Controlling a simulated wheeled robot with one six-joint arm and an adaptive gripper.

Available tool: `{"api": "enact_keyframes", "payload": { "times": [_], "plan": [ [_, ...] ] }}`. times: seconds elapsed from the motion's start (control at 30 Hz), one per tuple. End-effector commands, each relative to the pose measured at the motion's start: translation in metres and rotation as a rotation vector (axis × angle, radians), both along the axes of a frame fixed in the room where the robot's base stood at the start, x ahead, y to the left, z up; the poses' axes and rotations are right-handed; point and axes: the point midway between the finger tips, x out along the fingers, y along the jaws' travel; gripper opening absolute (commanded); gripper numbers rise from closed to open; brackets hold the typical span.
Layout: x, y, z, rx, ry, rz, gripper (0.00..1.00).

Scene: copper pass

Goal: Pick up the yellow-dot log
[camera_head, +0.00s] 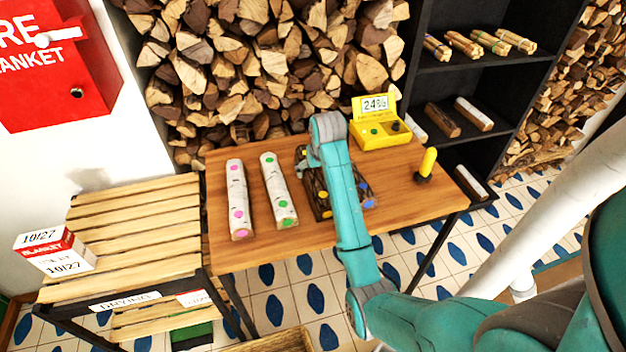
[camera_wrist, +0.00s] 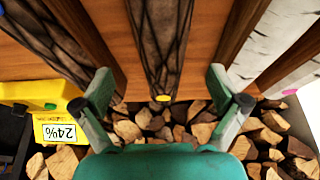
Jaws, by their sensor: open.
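The yellow-dot log (camera_wrist: 160,45) is dark-barked and lies lengthwise down the middle of the wrist view, its yellow dot at the near-firewood end. My gripper (camera_wrist: 160,88) is open, with one finger on each side of that log's end in the picture. No contact shows, and I cannot tell the height of the fingertips above the table. In the head view my arm covers much of the dark logs and most of the gripper. Part of a dark log with a yellow dot (camera_head: 304,154) shows left of the arm.
The wooden table (camera_head: 225,258) also holds birch logs with pink (camera_head: 237,200) and green dots (camera_head: 278,190). Another dark log (camera_wrist: 55,35) lies beside the yellow-dot one. A yellow meter (camera_head: 380,138) and a yellow-handled tool (camera_head: 427,165) stand to the right. Stacked firewood (camera_head: 270,60) rises behind.

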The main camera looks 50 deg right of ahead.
Motion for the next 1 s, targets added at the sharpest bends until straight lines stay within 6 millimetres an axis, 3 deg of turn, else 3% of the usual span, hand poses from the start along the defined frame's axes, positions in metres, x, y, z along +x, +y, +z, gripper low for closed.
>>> {"api": "enact_keyframes", "payload": {
  "times": [0.17,0.5,1.0],
  "plan": [
    [0.003,-0.001,-0.011,0.001,0.001,0.0,0.97],
    [0.013,-0.007,-0.051,0.001,0.001,0.0,0.97],
    [0.014,-0.008,-0.054,-0.001,-0.001,0.0,0.97]
  ]
}}
